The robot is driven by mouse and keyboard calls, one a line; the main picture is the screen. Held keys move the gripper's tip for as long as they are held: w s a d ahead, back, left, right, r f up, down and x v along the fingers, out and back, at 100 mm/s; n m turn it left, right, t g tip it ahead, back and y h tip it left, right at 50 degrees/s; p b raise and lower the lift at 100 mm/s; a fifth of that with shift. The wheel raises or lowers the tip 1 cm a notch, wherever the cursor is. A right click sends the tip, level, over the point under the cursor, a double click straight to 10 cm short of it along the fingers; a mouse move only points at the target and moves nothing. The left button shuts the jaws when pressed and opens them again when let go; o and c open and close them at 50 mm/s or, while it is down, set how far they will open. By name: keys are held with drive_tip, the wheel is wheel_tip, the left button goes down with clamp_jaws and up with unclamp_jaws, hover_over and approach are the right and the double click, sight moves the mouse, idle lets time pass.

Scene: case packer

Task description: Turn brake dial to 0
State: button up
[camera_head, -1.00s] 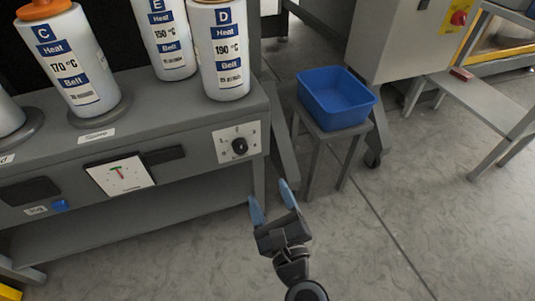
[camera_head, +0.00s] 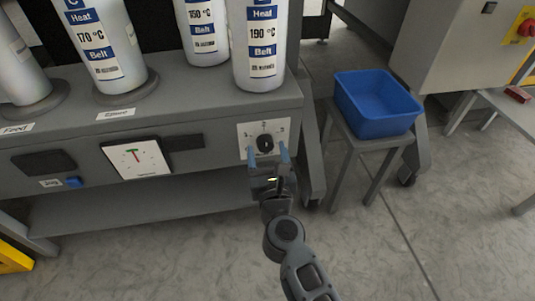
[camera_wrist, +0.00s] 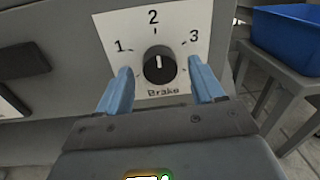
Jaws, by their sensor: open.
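The brake dial (camera_wrist: 159,65) is a round black knob on a white plate (camera_wrist: 200,22) marked 1, 2 and 3, with "Brake" below it. Its white pointer line points up, toward the 2. No 0 mark can be made out. In the head view the dial (camera_head: 265,143) sits at the right end of the grey machine's front. My gripper (camera_head: 268,154) is in front of it. In the wrist view the blue fingers of my gripper (camera_wrist: 159,80) are open, one on each side of the dial and apart from it.
A blue bin (camera_head: 378,105) stands on a grey stool (camera_head: 362,150) to the right of the dial. A white gauge panel (camera_head: 135,158) and a small blue "Jog" button (camera_head: 73,182) are to the left. White labelled spools stand on the machine above. Floor in front is clear.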

drive_tip(key=shift+w, duration=0.1)
drive_tip(key=c, duration=1)
drive_tip(key=shift+c, duration=0.2)
drive_tip(key=n+p, duration=0.1)
drive_tip(key=n, duration=0.4)
drive_tip(key=shift+n+p, duration=0.3)
drive_tip(key=shift+n, duration=0.1)
drive_tip(key=n+p, duration=0.1)
drive_tip(key=n, duration=0.5)
drive_tip(key=shift+d+n+p, duration=0.1)
drive_tip(key=shift+n+p, duration=0.2)
drive_tip(key=shift+p, duration=0.05)
drive_tip(key=n+y+p, duration=0.1)
drive_tip(key=n+p, duration=0.1)
drive_tip(key=n, duration=0.4)
drive_tip(key=shift+n, duration=0.3)
drive_tip(key=n+p, duration=0.2)
drive_tip(key=n, duration=0.3)
drive_tip(key=shift+n+y, duration=0.4)
